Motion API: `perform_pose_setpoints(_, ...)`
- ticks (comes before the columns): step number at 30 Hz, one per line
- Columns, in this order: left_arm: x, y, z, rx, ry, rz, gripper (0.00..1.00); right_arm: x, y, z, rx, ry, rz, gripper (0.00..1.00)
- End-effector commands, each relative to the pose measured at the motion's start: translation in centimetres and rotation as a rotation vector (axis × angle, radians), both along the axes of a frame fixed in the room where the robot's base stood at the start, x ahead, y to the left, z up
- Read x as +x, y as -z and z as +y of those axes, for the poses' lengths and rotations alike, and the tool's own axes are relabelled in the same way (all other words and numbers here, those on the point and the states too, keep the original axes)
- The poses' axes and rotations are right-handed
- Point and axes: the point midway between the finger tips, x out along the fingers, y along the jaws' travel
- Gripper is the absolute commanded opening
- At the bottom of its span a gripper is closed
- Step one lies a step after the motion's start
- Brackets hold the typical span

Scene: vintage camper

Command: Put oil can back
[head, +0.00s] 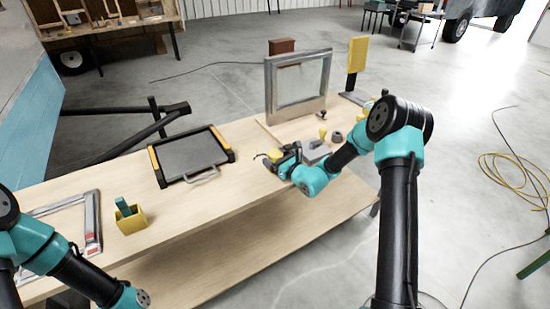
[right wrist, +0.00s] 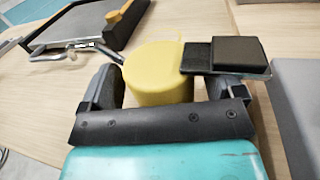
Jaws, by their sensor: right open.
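The oil can (right wrist: 158,72) is a yellow round body in the right wrist view. It stands on the wooden bench between the two fingers of my right gripper (right wrist: 160,78). The fingers are open, one on each side of it, and I cannot tell if either touches it. In the head view the can (head: 275,155) is a small yellow patch, mostly hidden by my right gripper (head: 281,158) at the bench's near edge. My left arm shows at the lower left, but its gripper fingers are out of the picture.
A dark tray with orange sides (head: 189,153) lies left of the can. A yellow box (head: 131,221) holds a green item. A grey window frame (head: 298,80) stands behind. A grey block (head: 316,152) sits close on the right. The bench between tray and yellow box is clear.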

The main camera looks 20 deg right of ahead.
Motion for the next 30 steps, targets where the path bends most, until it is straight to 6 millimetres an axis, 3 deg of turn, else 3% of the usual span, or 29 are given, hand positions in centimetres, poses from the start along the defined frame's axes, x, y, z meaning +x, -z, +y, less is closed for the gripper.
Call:
perform_pose_setpoints(18,0.0,0.0,0.0,0.0,0.0,0.0,0.43,-9.6,0.0,-3.6,0.001,0.002,0.0,0.87)
perform_pose_setpoints(30,0.0,0.0,0.0,0.0,0.0,0.0,0.43,-10.5,0.0,-3.9,0.0,0.001,0.0,0.87)
